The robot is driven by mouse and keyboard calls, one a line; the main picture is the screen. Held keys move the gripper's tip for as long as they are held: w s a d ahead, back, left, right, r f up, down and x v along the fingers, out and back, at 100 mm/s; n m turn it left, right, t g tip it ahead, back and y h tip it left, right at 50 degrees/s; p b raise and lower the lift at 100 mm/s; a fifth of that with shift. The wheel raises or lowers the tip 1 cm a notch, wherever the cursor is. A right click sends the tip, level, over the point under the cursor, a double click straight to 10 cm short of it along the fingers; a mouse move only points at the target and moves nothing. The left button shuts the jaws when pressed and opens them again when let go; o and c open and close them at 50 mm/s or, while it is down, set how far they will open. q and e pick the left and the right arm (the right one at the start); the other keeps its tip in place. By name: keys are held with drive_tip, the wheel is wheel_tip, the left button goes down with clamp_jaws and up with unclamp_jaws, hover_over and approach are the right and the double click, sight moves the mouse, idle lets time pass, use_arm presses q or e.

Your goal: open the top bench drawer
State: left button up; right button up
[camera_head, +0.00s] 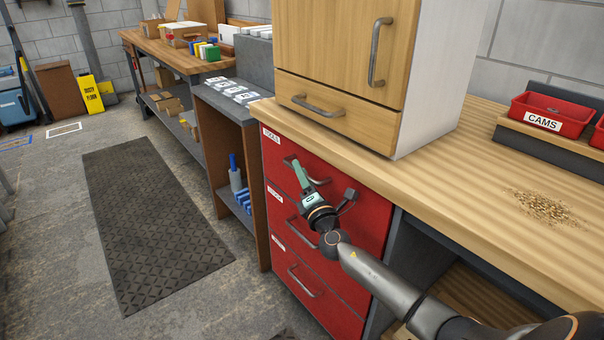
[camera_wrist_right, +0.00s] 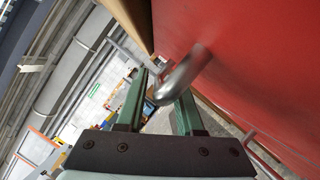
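The top bench drawer (camera_head: 350,172) is the uppermost of three red drawers under the wooden bench top. Its front looks flush with the drawers below, so it appears closed. Its grey bar handle (camera_head: 320,181) is partly covered by my right gripper (camera_head: 298,170). In the right wrist view the curved metal handle (camera_wrist_right: 178,78) reaches in between the two green fingertips of the gripper (camera_wrist_right: 164,100). The fingers stand apart with a gap showing, and I see no clear grip on the bar. The red drawer front (camera_wrist_right: 245,60) fills the upper right there. My left gripper is in neither view.
A wooden cabinet (camera_head: 335,55) stands on the bench top (camera_head: 450,165) above the drawers. The middle drawer handle (camera_head: 300,232) and bottom drawer handle (camera_head: 301,282) lie below. A red CAMS bin (camera_head: 550,112) sits at right. The floor with a dark mat (camera_head: 150,215) is clear in front.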

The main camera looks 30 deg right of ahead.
clamp_jaws()
idle(1.1)
